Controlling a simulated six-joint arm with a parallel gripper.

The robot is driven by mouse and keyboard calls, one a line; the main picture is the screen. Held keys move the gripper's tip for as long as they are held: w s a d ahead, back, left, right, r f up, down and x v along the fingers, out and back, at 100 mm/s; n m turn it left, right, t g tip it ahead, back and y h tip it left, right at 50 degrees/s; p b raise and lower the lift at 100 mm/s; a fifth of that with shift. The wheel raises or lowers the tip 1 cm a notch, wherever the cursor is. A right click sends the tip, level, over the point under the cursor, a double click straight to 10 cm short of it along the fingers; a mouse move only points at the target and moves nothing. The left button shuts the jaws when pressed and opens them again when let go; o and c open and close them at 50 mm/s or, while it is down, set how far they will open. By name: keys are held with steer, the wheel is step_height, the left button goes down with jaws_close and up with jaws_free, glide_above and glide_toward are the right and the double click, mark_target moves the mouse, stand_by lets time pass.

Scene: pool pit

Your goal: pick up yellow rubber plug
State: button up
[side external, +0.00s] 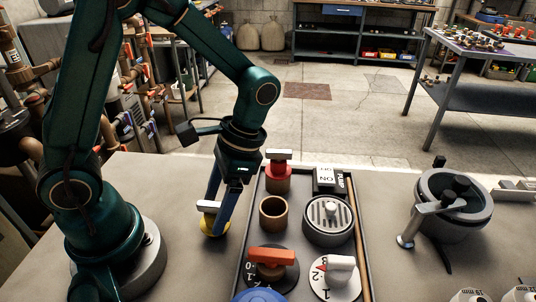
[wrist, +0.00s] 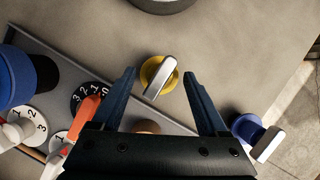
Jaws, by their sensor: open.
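The yellow rubber plug (side external: 208,227) stands on the bench just left of the dark tray, with a pale bar handle on top. In the side view my gripper (side external: 218,205) points down at it, and one finger partly hides it. In the wrist view the yellow plug (wrist: 152,72) with its pale bar lies between and slightly beyond the two blue fingertips of my gripper (wrist: 160,74). The fingers are spread apart and I see no contact with the plug.
The dark tray (side external: 243,262) holds a red plug (side external: 277,180), a brown ring (side external: 273,213), a round drain (side external: 328,222), an orange-handled dial (side external: 272,262) and a white-handled dial (side external: 338,272). A blue plug (wrist: 246,127) stands right in the wrist view. A grey pot (side external: 455,210) stands right of the tray.

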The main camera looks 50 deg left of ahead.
steer(key=shift+f, duration=0.15)
jaws_close()
steer(key=shift+r, duration=0.6)
steer(key=r, duration=0.3)
steer(key=shift+s+a+r, duration=0.1)
steer(key=shift+a+r, duration=0.1)
steer(key=shift+a, duration=0.15)
steer(key=s+a+r, duration=0.3)
steer(key=a+r, duration=0.3)
steer(key=a, duration=0.4)
steer(key=shift+a+r, duration=0.2)
steer(key=shift+a, duration=0.1)
steer(key=shift+s, duration=0.1)
